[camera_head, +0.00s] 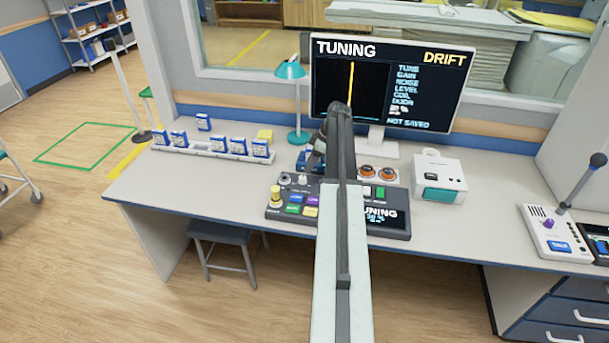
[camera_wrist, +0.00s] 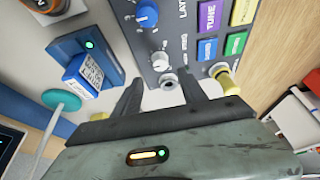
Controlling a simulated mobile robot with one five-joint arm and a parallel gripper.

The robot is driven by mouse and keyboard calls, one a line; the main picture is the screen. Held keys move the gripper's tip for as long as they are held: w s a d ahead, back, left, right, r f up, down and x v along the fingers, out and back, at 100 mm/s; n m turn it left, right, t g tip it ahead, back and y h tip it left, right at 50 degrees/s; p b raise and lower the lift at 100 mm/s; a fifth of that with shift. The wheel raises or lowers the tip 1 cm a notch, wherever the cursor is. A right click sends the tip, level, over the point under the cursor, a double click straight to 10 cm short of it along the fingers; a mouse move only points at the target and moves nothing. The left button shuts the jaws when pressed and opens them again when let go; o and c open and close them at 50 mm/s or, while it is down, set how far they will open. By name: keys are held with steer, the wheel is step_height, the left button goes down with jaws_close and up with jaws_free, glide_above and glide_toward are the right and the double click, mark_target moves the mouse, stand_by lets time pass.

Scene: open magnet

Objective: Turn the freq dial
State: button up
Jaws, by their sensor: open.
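A dark control console (camera_head: 390,228) with dials and coloured buttons lies on the desk, partly hidden behind my arm. In the wrist view, the console (camera_wrist: 180,42) shows a blue dial (camera_wrist: 147,14), a pale grey dial (camera_wrist: 160,60), a small metal knob or socket (camera_wrist: 169,82) and a yellow knob (camera_wrist: 225,78). No "freq" label is readable, so I cannot tell which is the freq dial. My gripper (camera_wrist: 163,82) is open and empty. Its fingertips appear on either side of the small metal part, just below the pale dial; contact is not clear.
A monitor (camera_head: 345,90) reads TUNING, DRIFT and NOT SAVED. A blue holder (camera_wrist: 102,55) with a blue labelled box stands beside the console. A white box (camera_head: 440,170) is at right, a rack of blue boxes (camera_head: 215,154) at left. The front-left desk is clear.

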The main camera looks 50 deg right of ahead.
mark_target(302, 177)
steer(key=b+x, duration=0.6)
steer(key=x, duration=0.1)
steer(key=shift+f+b, duration=0.35)
steer(key=shift+f, duration=0.05)
steer(key=shift+a+r, duration=0.1)
steer(key=shift+r, duration=0.05)
steer(key=shift+c, duration=0.3)
